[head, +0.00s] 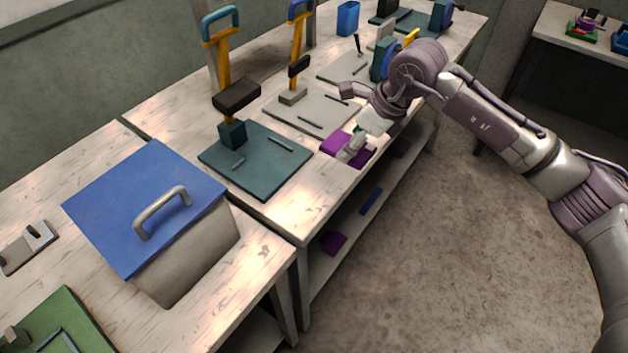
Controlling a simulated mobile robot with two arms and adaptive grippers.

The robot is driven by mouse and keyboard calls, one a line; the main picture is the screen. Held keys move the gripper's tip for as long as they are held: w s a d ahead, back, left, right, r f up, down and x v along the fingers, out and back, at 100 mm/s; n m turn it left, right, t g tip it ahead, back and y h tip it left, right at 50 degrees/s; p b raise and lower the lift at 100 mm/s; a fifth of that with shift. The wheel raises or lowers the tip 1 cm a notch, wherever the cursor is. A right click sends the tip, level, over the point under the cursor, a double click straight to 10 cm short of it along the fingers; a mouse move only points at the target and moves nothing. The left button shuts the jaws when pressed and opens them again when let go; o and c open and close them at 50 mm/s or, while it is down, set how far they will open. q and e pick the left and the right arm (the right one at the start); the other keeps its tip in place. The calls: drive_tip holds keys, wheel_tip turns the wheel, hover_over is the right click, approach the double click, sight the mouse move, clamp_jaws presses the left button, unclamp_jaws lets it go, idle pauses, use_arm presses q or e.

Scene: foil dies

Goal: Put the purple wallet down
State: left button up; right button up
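A flat purple wallet (333,142) is at the front edge of the far workbench, beside the grey plate. My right gripper (348,154) reaches down over its middle and hides part of it, so purple shows on both sides of the fingers. The fingers touch or nearly touch the wallet. I cannot tell whether they are closed on it, or whether it rests fully on the bench top. Another purple item (334,243) lies on the lower shelf. My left gripper is not in view.
A teal plate (258,178) with a press stands left of the wallet, and a grey plate (312,112) with a press behind it. A blue-lidded box (120,205) stands on the nearer bench. A blue item (371,201) lies on the lower shelf. Floor (440,260) at right is clear.

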drive_tip(key=p, duration=0.2)
hover_over(309, 190)
drive_tip(key=s+d, duration=0.1)
wheel_tip(309, 190, down, 5)
drive_tip(key=shift+d+r, duration=0.1)
drive_tip(key=shift+d, duration=0.05)
wheel_tip(309, 190, down, 4)
drive_tip(key=shift+r+p, duration=0.1)
drive_tip(key=shift+p, duration=0.65)
drive_tip(key=o, duration=1.4)
drive_tip(key=shift+f, duration=0.2)
drive_tip(key=shift+r, duration=0.15)
